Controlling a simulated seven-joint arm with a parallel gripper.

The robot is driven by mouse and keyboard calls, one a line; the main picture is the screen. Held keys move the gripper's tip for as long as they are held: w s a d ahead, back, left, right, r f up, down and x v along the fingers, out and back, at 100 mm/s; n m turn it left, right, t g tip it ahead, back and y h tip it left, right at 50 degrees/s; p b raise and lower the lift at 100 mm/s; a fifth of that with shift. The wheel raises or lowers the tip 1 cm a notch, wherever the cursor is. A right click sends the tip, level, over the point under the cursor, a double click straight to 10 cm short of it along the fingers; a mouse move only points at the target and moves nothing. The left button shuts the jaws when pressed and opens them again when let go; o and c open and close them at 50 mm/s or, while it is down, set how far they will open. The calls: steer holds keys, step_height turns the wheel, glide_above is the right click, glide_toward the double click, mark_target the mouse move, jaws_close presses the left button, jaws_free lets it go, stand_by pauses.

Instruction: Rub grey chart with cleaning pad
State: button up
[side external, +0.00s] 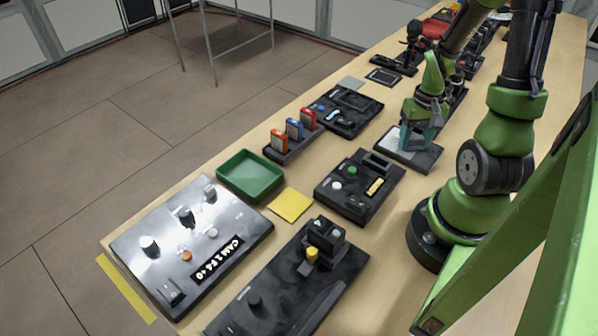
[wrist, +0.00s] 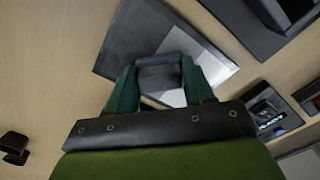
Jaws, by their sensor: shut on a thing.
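The grey chart (side external: 394,141) is a flat board with a dark border and a pale panel, lying on the table under my gripper. In the wrist view the chart (wrist: 182,40) fills the upper middle. My gripper (side external: 418,138) points down over the chart, its teal fingers shut on a dark grey block, which I take to be the cleaning pad (wrist: 160,75). In the wrist view the pad sits between the fingertips, over the pale panel. Whether its underside touches the panel cannot be made out. The pad is mostly hidden by the fingers in the side view.
A black box with buttons (side external: 358,188) stands close to the chart. A black panel (side external: 346,108), a rack of coloured handsets (side external: 290,136), a green tray (side external: 250,172) and a silver control panel (side external: 190,240) stand farther off. A yellow square (side external: 290,205) lies flat.

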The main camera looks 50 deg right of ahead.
mark_target(390, 137)
steer(key=shift+w, duration=3.25)
step_height(390, 137, up, 2)
steer(key=shift+w+r, duration=0.1)
steer(key=shift+r, duration=0.1)
step_height(390, 137, up, 6)
steer(key=shift+f, duration=0.15)
steer(key=shift+a, duration=0.15)
steer(key=w+a+r+n, duration=0.4)
steer(key=w+a, duration=0.2)
steer(key=a, duration=0.3)
steer(key=w+a+r+n, duration=0.5)
steer(key=w+a, duration=0.2)
steer(key=a, duration=0.3)
steer(key=shift+a, duration=0.15)
